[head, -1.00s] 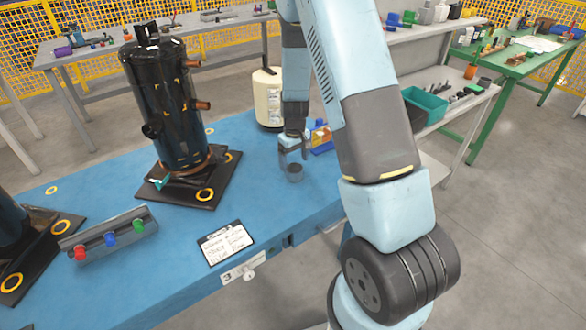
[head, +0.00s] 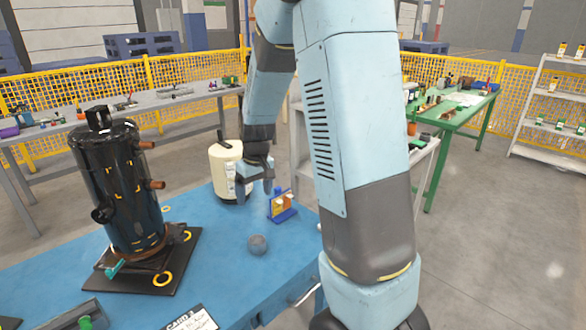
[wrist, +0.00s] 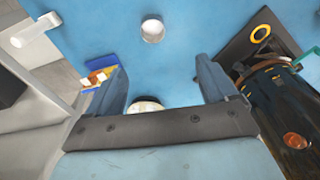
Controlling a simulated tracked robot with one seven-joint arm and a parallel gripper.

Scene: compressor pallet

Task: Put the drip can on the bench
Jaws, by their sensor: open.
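The drip can (head: 257,244), a small round grey cup, stands on the blue surface (head: 215,275) near its right edge. My gripper (head: 256,184) is open and empty, above and behind the can in the head view, clear of it. In the wrist view the can (wrist: 152,30) shows a pale round top, beyond the open fingers (wrist: 162,78), with nothing between them. A grey bench (head: 190,98) stands at the back left and a green bench (head: 455,120) at the back right. I cannot tell which one the task means.
A black compressor (head: 118,190) stands on a dark plate at left. A cream tank (head: 228,170) is close beside my gripper. A blue holder with orange and white pieces (head: 282,207) sits right of the can. A clipboard (head: 190,320) lies at the front.

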